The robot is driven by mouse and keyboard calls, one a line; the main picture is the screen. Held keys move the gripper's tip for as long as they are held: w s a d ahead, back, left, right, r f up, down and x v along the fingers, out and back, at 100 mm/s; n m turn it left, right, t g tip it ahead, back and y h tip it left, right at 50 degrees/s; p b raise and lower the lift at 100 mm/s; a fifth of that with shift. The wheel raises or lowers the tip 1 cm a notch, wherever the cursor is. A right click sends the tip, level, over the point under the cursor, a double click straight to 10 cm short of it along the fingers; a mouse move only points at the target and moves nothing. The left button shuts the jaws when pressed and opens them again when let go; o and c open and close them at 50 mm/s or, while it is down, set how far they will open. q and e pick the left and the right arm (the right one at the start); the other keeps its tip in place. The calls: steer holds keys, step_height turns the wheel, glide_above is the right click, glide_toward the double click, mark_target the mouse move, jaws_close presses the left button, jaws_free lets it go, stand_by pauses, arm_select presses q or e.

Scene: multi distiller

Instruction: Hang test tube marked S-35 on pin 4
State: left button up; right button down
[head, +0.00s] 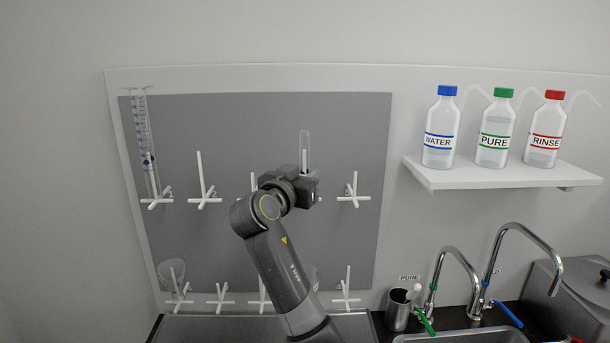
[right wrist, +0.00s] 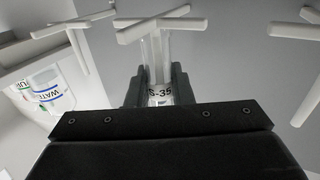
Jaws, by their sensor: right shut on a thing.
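A clear test tube (head: 305,142) stands closed end up in my right gripper (head: 310,186), in front of the grey board. In the right wrist view the gripper (right wrist: 158,88) is shut on the tube, with the mark S-35 (right wrist: 160,93) between the fingers. A white pin (right wrist: 155,24) with a crossbar lines up with the tube there. Its upright also shows at the tube in the head view; I cannot tell whether it is inside or behind. No pin numbers are readable. My left gripper is out of view.
Neighbouring white pins (head: 204,190) and (head: 353,192) flank my right arm; one more is partly hidden. A graduated cylinder (head: 145,140) hangs at far left. Glassware (head: 172,272) hangs on the lower row. Bottles stand on a shelf (head: 500,174) at right, above taps and a sink.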

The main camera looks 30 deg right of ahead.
steer(key=c, duration=1.2)
jaws_free()
steer(key=shift+s+a+f+b, duration=0.15)
steer(key=shift+s+a+b, duration=0.15)
steer(key=shift+a, duration=0.1)
steer(key=b+v, duration=0.8)
steer(key=v, duration=0.8)
steer(key=shift+s+a, duration=0.1)
steer(key=shift+s, duration=0.05)
